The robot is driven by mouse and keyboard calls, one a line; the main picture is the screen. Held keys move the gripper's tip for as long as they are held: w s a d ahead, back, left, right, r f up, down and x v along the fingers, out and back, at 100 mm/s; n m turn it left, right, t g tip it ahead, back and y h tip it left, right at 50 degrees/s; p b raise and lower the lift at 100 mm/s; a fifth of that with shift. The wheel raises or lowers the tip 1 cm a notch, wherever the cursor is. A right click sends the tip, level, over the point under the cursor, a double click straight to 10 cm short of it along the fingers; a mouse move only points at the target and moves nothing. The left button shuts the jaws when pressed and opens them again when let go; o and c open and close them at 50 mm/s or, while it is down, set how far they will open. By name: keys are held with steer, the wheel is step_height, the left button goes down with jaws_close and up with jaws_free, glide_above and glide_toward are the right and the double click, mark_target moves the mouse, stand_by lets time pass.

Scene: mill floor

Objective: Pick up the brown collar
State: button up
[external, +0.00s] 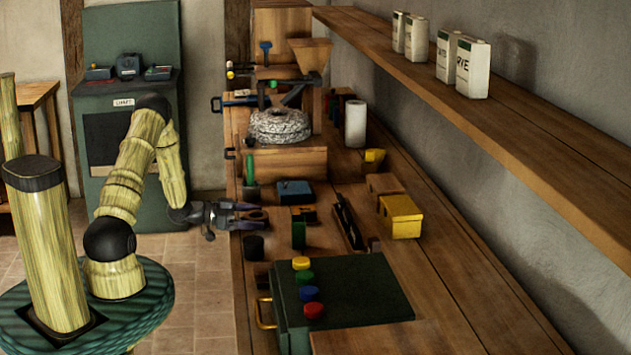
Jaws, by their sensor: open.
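My gripper (262,213) is open, with its fingers pointing right over the left edge of the wooden bench. Nothing shows held between its fingers. I cannot make out the brown collar for certain. A small dark brown piece (374,243) sits on the bench to the right of the gripper, past a black rack, and is too small to identify. A brown block (383,184) lies behind the yellow box (400,217).
A dark cup (253,248) and a green block (298,234) stand close to the gripper, and a blue box (295,192) lies behind. A green case (345,290) with coloured knobs is in front. A millstone (280,125) stands farther back. A shelf (540,130) overhangs at right.

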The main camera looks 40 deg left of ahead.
mark_target(263, 218)
steer(key=x, duration=0.3)
stand_by(0.5)
steer(key=c, duration=1.2)
steer(key=shift+o, duration=0.2)
step_height(263, 218, up, 10)
steer(key=shift+r, duration=0.1)
